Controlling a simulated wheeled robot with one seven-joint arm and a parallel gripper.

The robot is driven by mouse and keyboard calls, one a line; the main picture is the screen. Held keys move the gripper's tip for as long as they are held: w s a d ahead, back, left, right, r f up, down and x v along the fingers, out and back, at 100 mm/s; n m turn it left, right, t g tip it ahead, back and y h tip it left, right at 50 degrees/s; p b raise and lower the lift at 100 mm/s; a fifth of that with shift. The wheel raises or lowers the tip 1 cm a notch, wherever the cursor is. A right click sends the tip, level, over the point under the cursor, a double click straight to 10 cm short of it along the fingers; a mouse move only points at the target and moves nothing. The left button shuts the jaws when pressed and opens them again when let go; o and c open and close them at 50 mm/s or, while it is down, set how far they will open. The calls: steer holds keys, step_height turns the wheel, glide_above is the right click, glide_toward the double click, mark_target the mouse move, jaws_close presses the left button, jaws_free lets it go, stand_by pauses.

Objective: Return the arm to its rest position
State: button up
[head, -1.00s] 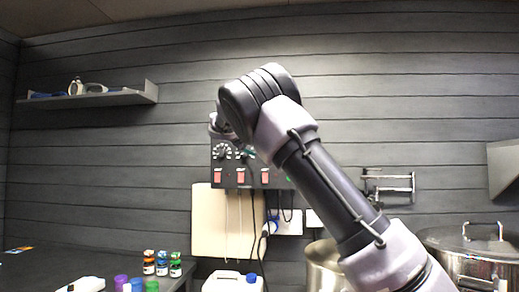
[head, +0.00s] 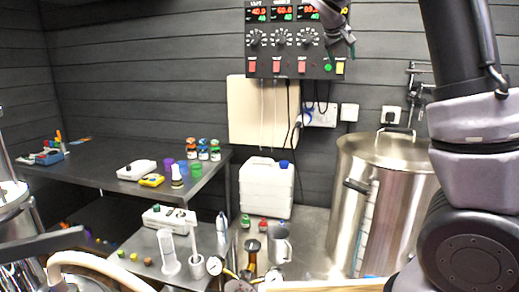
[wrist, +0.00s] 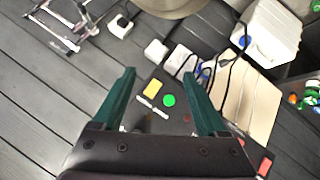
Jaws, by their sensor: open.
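My gripper (wrist: 160,74) is open in the wrist view, its two green fingers apart with nothing between them. Beyond the fingers is the control panel, with a yellow button (wrist: 151,88) and a round green button (wrist: 169,100). In the head view my arm (head: 462,150) fills the right side, and a grey part at the panel's upper right looks like the end of my arm. The control panel (head: 270,52) hangs on the dark wall, with lit readouts, knobs and red switches.
A large steel pot (head: 402,160) stands close to my arm. A white jerrycan (head: 267,190) stands left of it. The dark bench (head: 95,165) at left holds small bottles and instruments. A lower table holds a cylinder and gauges. The wall above the bench is clear.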

steer(key=s+f+m+y, duration=0.2)
steer(key=s+y, duration=0.1)
steer(key=s, duration=1.2)
steer(key=s+a+f+m+g+y, duration=0.1)
steer(key=s+f+m+y, duration=0.1)
steer(key=s, duration=1.3)
steer(key=shift+s+f+y, duration=0.2)
steer(key=shift+f+y, duration=0.65)
steer(key=shift+y, duration=0.25)
steer(key=o, duration=0.3)
steer(key=shift+m, duration=0.6)
steer(key=s+a+f, duration=0.1)
steer(key=s, duration=0.1)
steer(key=s+a+f, duration=0.1)
steer(key=s, duration=0.2)
steer(key=s+a+f, duration=0.1)
steer(key=s, duration=0.2)
steer(key=shift+s+a+f, duration=0.15)
steer(key=shift+a+f, duration=0.15)
steer(key=shift+a, duration=0.1)
